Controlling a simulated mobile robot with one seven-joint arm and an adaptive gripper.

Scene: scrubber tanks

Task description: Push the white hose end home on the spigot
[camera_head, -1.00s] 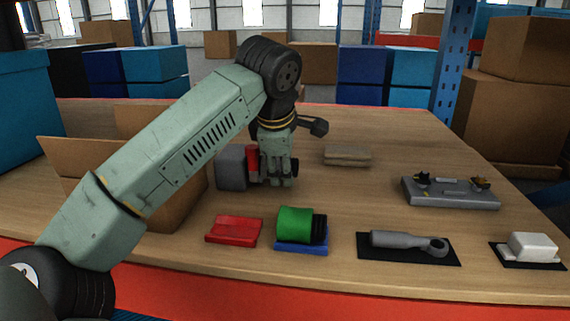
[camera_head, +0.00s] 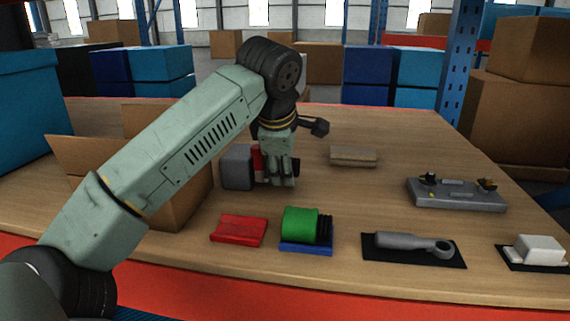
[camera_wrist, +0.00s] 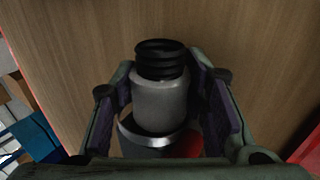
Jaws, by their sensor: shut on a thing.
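My gripper (camera_head: 278,172) is low over the table, beside a grey block (camera_head: 237,167) with a red part (camera_head: 257,158) on its gripper side. In the wrist view, the fingers (camera_wrist: 165,100) are shut on the white hose end (camera_wrist: 158,103), a pale cylinder with a black ribbed section (camera_wrist: 160,58) at its top. A metal ring (camera_wrist: 143,138) goes around its lower part, with a red patch (camera_wrist: 188,146) beside it. The spigot cannot be made out, and how far the hose end sits on it is hidden.
An open cardboard box (camera_head: 180,200) stands left of the gripper. In front lie a red block (camera_head: 238,230), a green roll on a blue base (camera_head: 300,225), and a grey tool on a black mat (camera_head: 410,246). A tan block (camera_head: 353,157) and grey fixture (camera_head: 456,194) are right.

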